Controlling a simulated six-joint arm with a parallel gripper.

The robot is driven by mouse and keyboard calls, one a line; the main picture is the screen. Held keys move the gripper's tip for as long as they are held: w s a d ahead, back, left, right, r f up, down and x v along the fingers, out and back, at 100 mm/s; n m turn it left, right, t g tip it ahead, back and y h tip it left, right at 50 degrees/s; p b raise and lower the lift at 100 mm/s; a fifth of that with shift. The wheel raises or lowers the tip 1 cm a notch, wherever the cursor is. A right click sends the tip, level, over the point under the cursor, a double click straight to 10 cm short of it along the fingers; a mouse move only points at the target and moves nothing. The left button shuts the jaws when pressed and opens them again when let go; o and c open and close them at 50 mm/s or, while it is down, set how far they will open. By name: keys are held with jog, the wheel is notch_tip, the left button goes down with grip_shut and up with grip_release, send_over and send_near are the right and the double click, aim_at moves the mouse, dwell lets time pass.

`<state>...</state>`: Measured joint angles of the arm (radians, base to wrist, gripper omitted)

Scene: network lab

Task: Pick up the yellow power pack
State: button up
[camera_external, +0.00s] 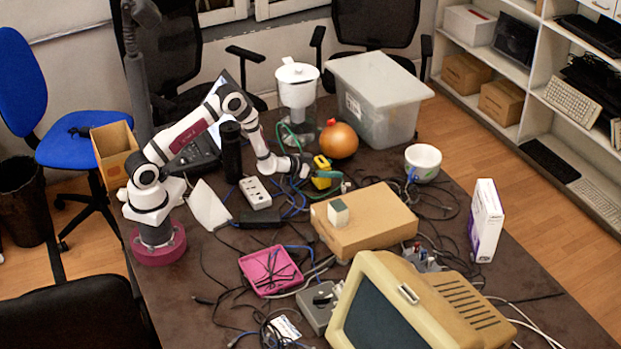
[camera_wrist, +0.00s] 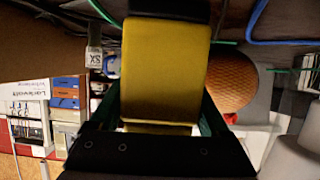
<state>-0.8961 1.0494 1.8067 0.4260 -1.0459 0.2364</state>
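The yellow power pack (camera_external: 321,182) is at the end of my arm, over the far middle of the dark table. In the wrist view the yellow power pack (camera_wrist: 163,70) fills the middle, with a dark end at the top of the picture. My gripper (camera_external: 328,174) has green fingers around the pack; one crosses its near side in the external view. In the wrist view my gripper (camera_wrist: 160,118) has a green finger along each side of the pack. Whether the fingers press on it or leave small gaps is unclear. The pack's underside is hidden.
An orange ball (camera_external: 338,140) stands just behind the pack. A white power strip (camera_external: 255,193) lies to the left, a cardboard box (camera_external: 364,224) in front, and a white pot (camera_external: 422,162) to the right. Blue and black cables lie around them.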

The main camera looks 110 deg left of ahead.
jog(key=c, duration=0.7)
grip_shut()
jog(key=shift+r, duration=0.15)
